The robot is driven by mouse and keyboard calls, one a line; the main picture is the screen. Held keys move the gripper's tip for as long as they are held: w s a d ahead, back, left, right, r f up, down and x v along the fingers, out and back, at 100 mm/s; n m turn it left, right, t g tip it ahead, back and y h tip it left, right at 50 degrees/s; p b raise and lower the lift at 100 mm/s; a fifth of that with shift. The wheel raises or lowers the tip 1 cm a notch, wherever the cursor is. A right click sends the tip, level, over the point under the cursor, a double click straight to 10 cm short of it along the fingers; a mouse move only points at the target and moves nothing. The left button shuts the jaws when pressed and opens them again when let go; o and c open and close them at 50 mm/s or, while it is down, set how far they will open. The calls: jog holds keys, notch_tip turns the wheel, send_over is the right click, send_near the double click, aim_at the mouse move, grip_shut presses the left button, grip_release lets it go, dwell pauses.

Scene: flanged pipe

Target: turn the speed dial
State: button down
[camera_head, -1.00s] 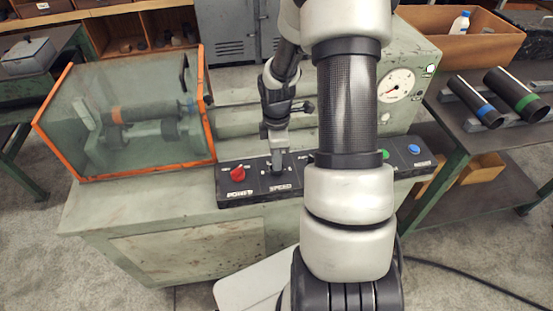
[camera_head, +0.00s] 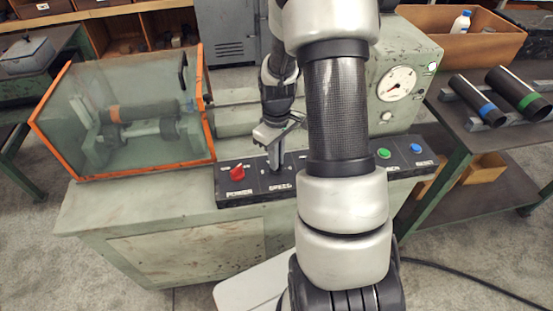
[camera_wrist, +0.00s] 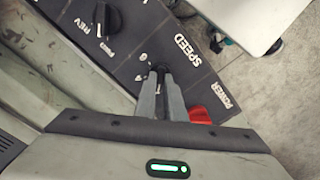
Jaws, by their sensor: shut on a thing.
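The speed dial (camera_wrist: 159,69) sits on the dark control panel (camera_head: 222,198), beside the white SPEED lettering. Only a small dark part of it shows in the wrist view, between the fingertips. My gripper (camera_wrist: 160,76) is shut on the dial from above. In the head view my gripper (camera_head: 275,167) stands at the panel, and its fingers hide the dial. Which number the dial points to cannot be told.
The red power knob (camera_head: 237,173) is left of the dial; a black REV knob (camera_wrist: 106,18) is on its other side. Green (camera_head: 384,153) and blue (camera_head: 415,148) buttons are at the panel's right. A clear orange-edged guard (camera_head: 130,115) stands at the left.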

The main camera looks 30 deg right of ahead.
jog(key=shift+m, duration=0.8)
jog(key=c, duration=1.8)
grip_release()
jog(key=shift+c, duration=0.2)
notch_tip(320, 180, up, 18)
jog(key=p, duration=0.1)
jog(key=shift+f+p, duration=0.25)
jog(key=shift+p, duration=0.05)
